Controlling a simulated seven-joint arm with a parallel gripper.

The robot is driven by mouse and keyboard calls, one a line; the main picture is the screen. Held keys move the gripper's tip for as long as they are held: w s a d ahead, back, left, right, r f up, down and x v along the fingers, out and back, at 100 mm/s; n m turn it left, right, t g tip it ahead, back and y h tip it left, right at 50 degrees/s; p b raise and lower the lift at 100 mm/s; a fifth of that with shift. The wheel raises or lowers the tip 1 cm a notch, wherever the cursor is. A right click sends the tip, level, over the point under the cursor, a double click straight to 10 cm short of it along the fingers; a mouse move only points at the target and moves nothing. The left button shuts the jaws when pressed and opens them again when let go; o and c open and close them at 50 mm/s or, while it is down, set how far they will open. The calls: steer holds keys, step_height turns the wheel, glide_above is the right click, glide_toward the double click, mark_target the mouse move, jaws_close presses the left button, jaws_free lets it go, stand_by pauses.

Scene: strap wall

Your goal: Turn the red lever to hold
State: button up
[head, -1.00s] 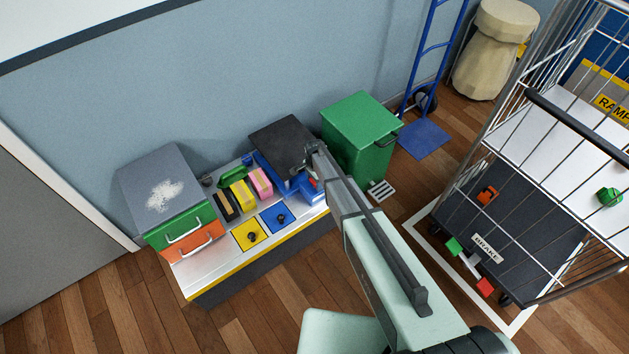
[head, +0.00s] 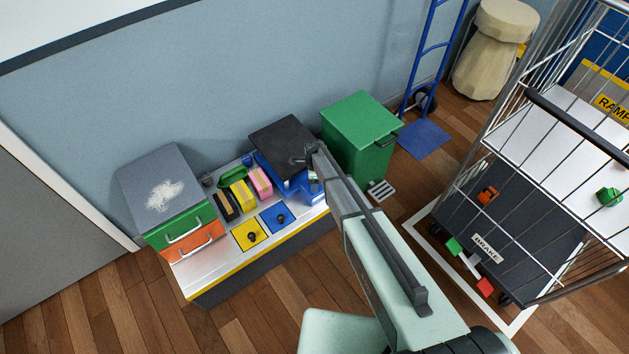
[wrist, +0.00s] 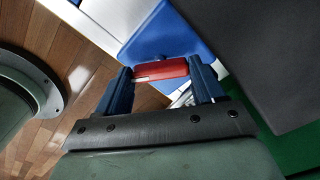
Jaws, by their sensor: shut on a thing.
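The red lever (wrist: 160,71) shows in the wrist view as a short red bar lying across the gap between my two dark blue fingers. My gripper (wrist: 161,67) is shut on it, with one finger at each end of the bar. Behind the lever is a blue housing (wrist: 170,35). In the head view the blue housing (head: 296,187) is at the right end of the bench, below a black box. There my arm's end hides the lever, and I cannot read any hold mark.
A black box (head: 283,139) stands right behind the blue housing. A green bin (head: 358,140) is close on the right. Yellow and blue plates with black knobs, colored blocks and a grey-topped box (head: 160,180) are on the bench (head: 205,274). A wire cart (head: 545,115) stands far right.

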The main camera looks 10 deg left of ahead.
stand_by(0.4)
steer(key=o, duration=0.8)
steer(key=shift+c, duration=0.2)
steer(key=shift+r, duration=0.1)
step_height(320, 180, up, 14)
steer(key=shift+f, duration=0.2)
